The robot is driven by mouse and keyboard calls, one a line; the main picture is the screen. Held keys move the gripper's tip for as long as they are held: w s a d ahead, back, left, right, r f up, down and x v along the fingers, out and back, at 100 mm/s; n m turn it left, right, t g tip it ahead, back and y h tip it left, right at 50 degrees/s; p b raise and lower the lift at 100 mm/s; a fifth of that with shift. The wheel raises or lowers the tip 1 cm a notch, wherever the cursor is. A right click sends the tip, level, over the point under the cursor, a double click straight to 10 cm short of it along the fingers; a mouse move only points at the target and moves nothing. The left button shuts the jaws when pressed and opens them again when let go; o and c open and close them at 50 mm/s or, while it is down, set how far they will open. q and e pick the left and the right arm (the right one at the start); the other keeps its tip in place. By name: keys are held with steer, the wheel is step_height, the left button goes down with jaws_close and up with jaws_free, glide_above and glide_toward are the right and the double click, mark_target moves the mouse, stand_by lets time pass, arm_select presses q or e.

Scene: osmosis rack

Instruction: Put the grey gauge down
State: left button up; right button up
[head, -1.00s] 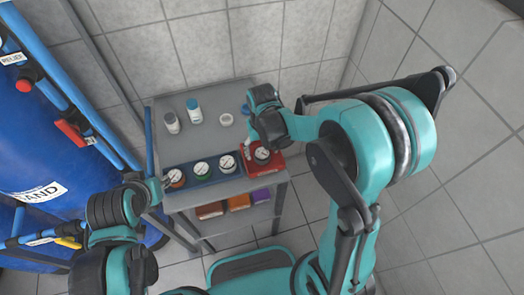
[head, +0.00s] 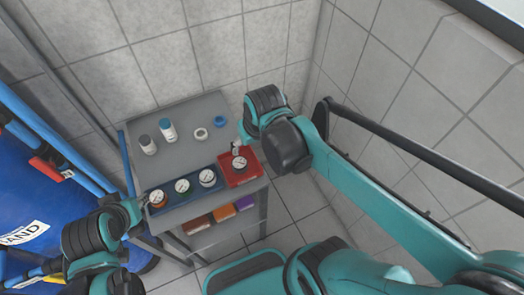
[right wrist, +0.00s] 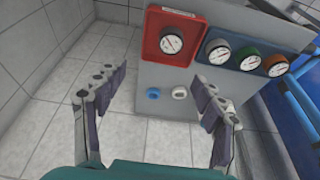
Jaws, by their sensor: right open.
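The grey gauge (head: 240,163) sits in the red tray (head: 232,182) at the right front of the grey cart top, its white dial facing up. In the right wrist view the gauge (right wrist: 172,42) lies inside the red tray (right wrist: 152,55), clear of both fingers. My right gripper (right wrist: 158,76) is open and empty, its fingers spread wide. In the head view my right gripper (head: 240,146) is just behind the gauge and its fingers are partly hidden. My left gripper (head: 140,202) is beside the cart's left front corner; its jaw opening is unclear.
Two bottles (head: 167,129), a white ring (head: 201,134) and a blue ring (head: 220,121) stand behind. Coloured bins (head: 224,213) sit below. Blue tanks (head: 35,205) are left, tiled walls behind and right.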

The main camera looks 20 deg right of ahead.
steer(key=s+t, duration=0.1)
steer(key=s+d+t, duration=0.1)
steer(key=s, duration=0.1)
steer(key=s+d+r+t, duration=0.1)
steer(key=s, duration=0.1)
steer(key=shift+w+f, duration=0.1)
steer(key=shift+f, duration=0.05)
step_height(320, 180, down, 3)
steer(key=b, duration=0.3)
